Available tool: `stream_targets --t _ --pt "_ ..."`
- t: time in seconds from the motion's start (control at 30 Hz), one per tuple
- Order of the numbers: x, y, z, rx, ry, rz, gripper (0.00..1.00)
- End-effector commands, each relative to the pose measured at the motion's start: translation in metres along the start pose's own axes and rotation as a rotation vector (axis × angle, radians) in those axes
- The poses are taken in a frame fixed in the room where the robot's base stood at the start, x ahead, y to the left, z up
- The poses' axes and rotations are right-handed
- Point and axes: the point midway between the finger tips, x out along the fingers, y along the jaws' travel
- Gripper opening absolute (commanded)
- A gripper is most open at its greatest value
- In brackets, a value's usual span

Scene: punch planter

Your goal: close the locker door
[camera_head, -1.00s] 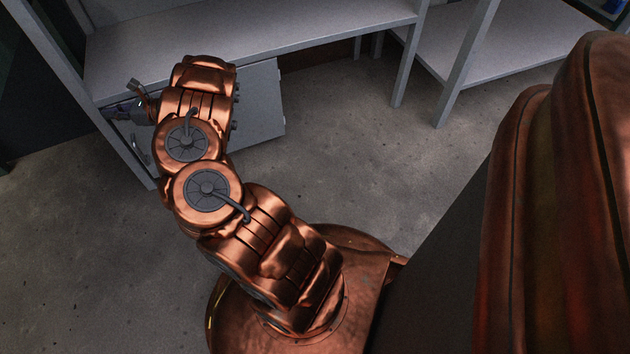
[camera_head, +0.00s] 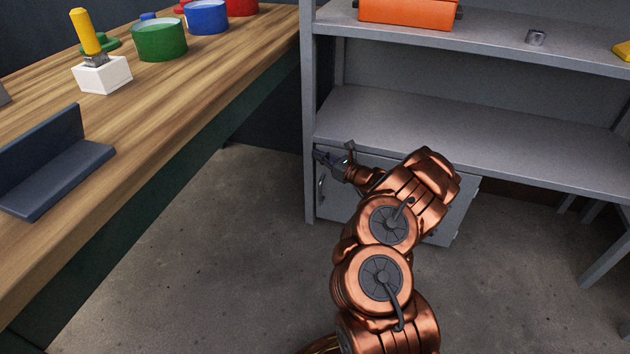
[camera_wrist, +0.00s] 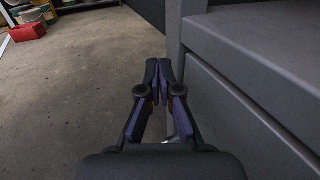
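The grey locker door (camera_head: 461,211) is under the lower shelf of the grey rack, partly hidden behind my arm. Its handle (camera_head: 321,188) is near the left rack post. The door looks about flush with the shelf front; I cannot tell whether it is fully shut. My gripper (camera_head: 327,158) is in front of the door's upper left part, close to the handle and just below the shelf edge. In the wrist view my gripper (camera_wrist: 163,75) has its fingertips together with nothing between them. The door face (camera_wrist: 225,115) runs along its right side there.
The grey rack's left post (camera_head: 308,110) stands beside the door. A wooden workbench (camera_head: 215,80) with coloured pots is at left. An orange case (camera_head: 408,12) sits on the upper shelf. The concrete floor (camera_head: 230,240) between bench and rack is clear.

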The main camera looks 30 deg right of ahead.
Motion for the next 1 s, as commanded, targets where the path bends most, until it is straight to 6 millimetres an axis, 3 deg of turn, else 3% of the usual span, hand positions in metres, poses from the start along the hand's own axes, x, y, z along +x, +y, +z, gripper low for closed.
stream_targets --t 0.4,0.7,1.0 --pt "-0.022 0.059 0.004 0.005 -0.003 0.004 0.00" --pt "-0.034 0.087 0.001 0.004 0.001 0.003 0.00" --pt "-0.039 0.102 0.000 0.001 0.000 0.005 0.00"
